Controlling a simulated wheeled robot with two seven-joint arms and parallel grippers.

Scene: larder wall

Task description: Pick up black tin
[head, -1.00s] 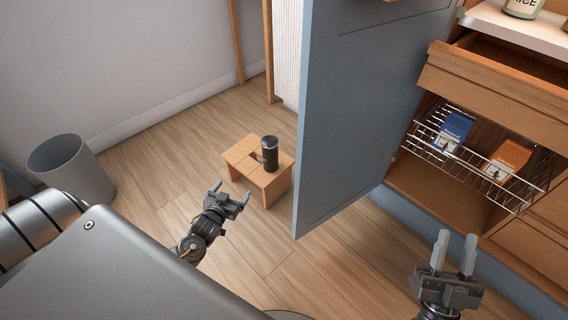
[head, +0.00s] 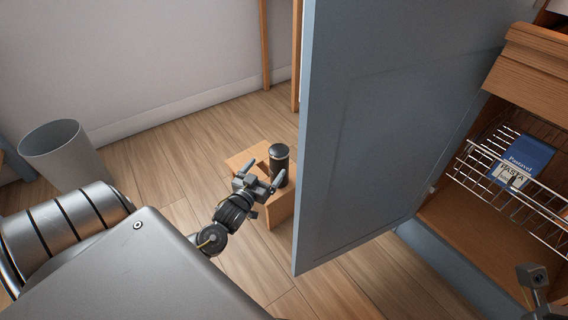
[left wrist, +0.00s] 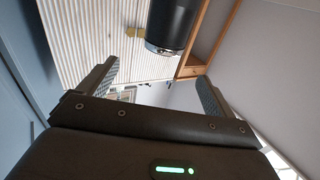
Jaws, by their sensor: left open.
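The black tin (head: 279,158) stands upright on a small wooden stool (head: 240,161), beside the open blue-grey door. My left gripper (head: 262,176) is open and empty, right in front of the tin in the head view, and partly hides the stool top. In the left wrist view the tin (left wrist: 173,22) is at the top centre, beyond the two spread fingers and not between them. Whether a finger touches it I cannot tell. My right gripper (head: 532,282) is partly cut off at the lower right.
The blue-grey door (head: 375,150) stands just right of the stool. A grey bin (head: 66,155) is at the left. Right of the door, a wire basket (head: 500,190) in the cupboard holds a blue pasta box (head: 522,158). Floor left of the stool is clear.

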